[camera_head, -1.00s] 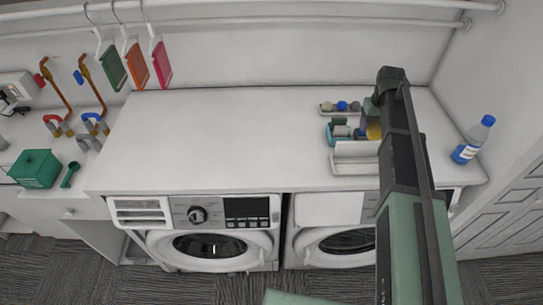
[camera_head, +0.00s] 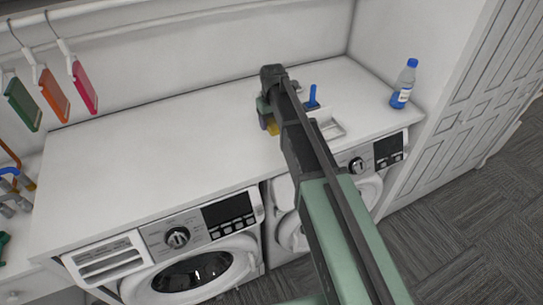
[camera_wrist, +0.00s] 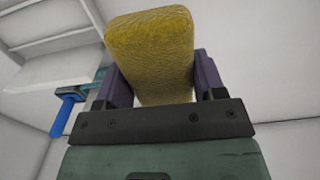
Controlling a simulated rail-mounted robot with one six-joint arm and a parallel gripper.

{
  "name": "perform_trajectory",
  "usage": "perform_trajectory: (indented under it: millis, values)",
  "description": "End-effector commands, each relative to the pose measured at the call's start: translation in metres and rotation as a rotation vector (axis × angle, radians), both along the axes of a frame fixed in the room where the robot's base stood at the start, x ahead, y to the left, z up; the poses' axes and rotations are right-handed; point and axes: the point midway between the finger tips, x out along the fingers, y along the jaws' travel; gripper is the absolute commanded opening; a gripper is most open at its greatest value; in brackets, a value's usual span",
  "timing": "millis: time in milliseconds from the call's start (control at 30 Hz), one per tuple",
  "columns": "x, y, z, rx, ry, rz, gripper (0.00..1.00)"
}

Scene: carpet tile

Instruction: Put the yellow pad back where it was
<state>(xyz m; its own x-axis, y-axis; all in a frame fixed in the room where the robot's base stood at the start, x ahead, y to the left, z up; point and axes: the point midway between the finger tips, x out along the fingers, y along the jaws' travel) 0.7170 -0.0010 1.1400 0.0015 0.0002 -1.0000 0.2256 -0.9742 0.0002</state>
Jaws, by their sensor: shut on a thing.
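The yellow pad (camera_wrist: 150,55) is held between the two purple fingers of my gripper (camera_wrist: 155,88) in the wrist view. In the head view my gripper (camera_head: 268,118) is over the back of the white counter, left of a white tray (camera_head: 330,130). Only a small part of the pad (camera_head: 272,128) shows there, below the wrist. My arm hides much of the counter around it, and I cannot tell how high the pad is.
A blue upright handle (camera_head: 312,97) stands behind the tray; it also shows in the wrist view (camera_wrist: 65,112). A blue-capped bottle (camera_head: 404,85) stands at the right. The left counter (camera_head: 140,155) is clear. Washing machines (camera_head: 195,270) are below. Coloured tags (camera_head: 54,95) hang at the left.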

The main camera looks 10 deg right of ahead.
Motion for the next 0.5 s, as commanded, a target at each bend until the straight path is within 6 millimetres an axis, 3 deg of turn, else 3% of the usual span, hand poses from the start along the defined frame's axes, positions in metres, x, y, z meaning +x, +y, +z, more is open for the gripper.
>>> perform_trajectory:
  millis: [33,100,333,500]
  values:
    - [0.0,0.0,-0.035,0.0,0.0,0.0,0.41]
    - [0.0,0.0,-0.051,0.0,0.0,0.0,0.41]
    - [0.0,0.0,-0.055,0.0,0.0,0.0,0.41]
    - [0.0,0.0,-0.091,0.0,0.0,0.0,0.41]
